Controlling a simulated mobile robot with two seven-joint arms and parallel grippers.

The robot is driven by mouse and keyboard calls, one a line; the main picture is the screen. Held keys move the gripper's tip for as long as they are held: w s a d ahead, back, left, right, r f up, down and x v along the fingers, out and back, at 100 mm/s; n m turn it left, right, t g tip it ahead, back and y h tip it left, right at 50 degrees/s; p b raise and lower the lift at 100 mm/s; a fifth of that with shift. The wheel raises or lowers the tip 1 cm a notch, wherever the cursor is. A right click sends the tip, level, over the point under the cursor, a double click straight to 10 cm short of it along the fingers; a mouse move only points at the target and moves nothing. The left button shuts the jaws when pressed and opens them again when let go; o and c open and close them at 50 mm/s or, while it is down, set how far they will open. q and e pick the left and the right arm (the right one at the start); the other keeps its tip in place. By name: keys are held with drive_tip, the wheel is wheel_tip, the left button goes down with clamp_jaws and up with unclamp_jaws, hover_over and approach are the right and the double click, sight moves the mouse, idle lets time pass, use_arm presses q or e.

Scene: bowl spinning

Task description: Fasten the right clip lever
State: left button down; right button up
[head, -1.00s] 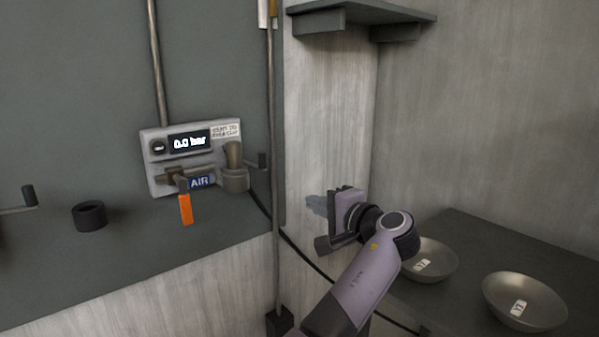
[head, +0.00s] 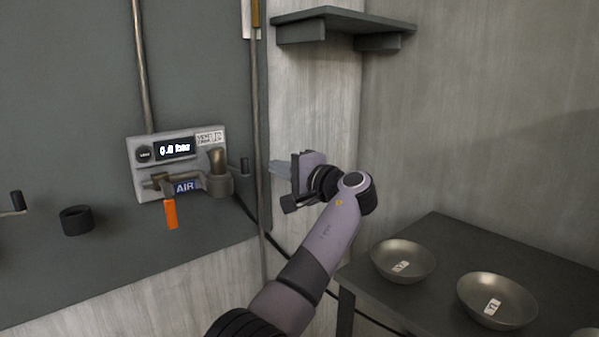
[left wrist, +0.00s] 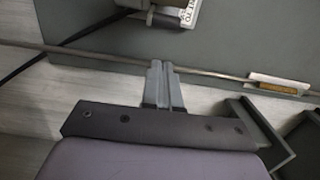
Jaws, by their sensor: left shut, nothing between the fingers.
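A similar dark lever (head: 17,201) shows at the far left edge. My left gripper (head: 273,167) is shut and empty. Its fingertips point left, a little to the right of the right lever in the picture; contact cannot be told. In the left wrist view the shut fingers (left wrist: 163,68) point toward a thin pipe, with the panel's corner at the top. My right gripper is not in view.
A vertical pipe (head: 257,110) runs close by my left fingertips. An orange handle (head: 171,214) hangs below the panel. A shelf (head: 340,20) juts out above. A dark table (head: 450,240) with metal bowls (head: 403,260) stands at the right.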

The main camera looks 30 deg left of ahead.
sight(245, 165)
use_arm(q)
drive_tip(key=a, duration=0.1)
drive_tip(key=s+a, duration=0.2)
drive_tip(key=shift+a, duration=0.3)
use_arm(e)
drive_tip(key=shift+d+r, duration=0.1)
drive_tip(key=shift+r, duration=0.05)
use_arm(q)
drive_tip(key=shift+w, duration=0.1)
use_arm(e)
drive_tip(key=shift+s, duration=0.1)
use_arm(q)
drive_tip(key=shift+p, duration=0.3)
drive_tip(key=shift+s+a+r+p, duration=0.15)
drive_tip(key=shift+s+a+p, duration=0.25)
drive_tip(key=shift+s, duration=0.45)
drive_tip(key=shift+s+a, duration=0.2)
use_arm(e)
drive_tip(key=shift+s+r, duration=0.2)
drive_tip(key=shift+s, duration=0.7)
